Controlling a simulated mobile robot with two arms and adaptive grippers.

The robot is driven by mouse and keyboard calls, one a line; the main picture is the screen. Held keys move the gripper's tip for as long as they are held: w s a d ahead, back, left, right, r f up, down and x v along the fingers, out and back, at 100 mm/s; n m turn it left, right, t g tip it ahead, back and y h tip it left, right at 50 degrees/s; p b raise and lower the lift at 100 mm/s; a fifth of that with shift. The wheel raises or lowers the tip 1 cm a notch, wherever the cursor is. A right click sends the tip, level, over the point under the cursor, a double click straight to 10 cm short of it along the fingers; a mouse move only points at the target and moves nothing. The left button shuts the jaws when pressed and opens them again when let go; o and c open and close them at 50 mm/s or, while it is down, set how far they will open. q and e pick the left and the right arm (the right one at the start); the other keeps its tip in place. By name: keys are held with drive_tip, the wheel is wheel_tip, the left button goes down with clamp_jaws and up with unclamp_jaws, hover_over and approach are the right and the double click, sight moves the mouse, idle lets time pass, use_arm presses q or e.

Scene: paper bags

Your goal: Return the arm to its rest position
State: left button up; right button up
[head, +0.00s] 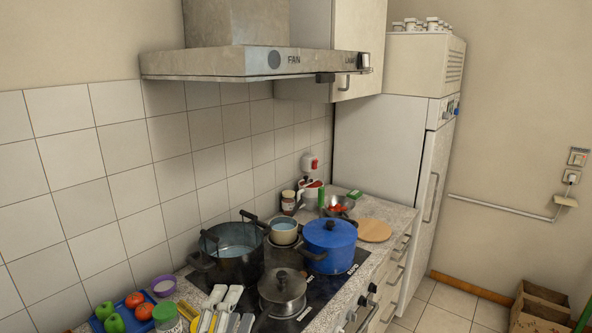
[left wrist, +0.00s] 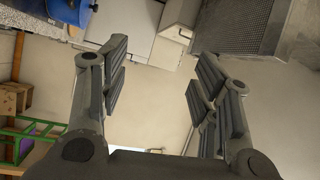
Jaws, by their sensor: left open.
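My left gripper (head: 229,308) shows at the bottom of the head view, low in front of the stove, with its grey finger pads spread. My right gripper is in neither view.
The stove holds a dark pot (head: 232,252), a blue pot (head: 328,245), a small pan (head: 284,232) and a lidded pot (head: 283,290). The range hood (head: 250,62) hangs above. Cardboard boxes (head: 540,308) stand at right.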

use_arm(q)
drive_tip(key=s+a+f+n+g+y, duration=0.3)
drive_tip(key=a+f+n+g, duration=0.15)
drive_tip(key=f+n, duration=0.4)
drive_tip(key=s+a+f+n+g, duration=0.2)
drive_tip(key=s+f+n+g, duration=0.25)
drive_tip(key=s+f, duration=0.55)
drive_tip(key=s+a+f+n+g, duration=0.3)
drive_tip(key=s+f+g, duration=0.4)
drive_tip(key=s, duration=0.4)
wheel_tip(320, 180, down, 35)
drive_tip(key=s+b, duration=0.3)
drive_tip(key=b, duration=0.3)
drive_tip(key=s+a+f+g+b, duration=0.2)
drive_tip(key=s+f+b, duration=0.3)
drive_tip(key=s+f, duration=1)
wheel_tip(320, 180, down, 4)
drive_tip(key=shift+s+a+f+y, duration=0.25)
drive_tip(key=shift+s+a+y, duration=0.1)
drive_tip(key=shift+a+y, duration=0.05)
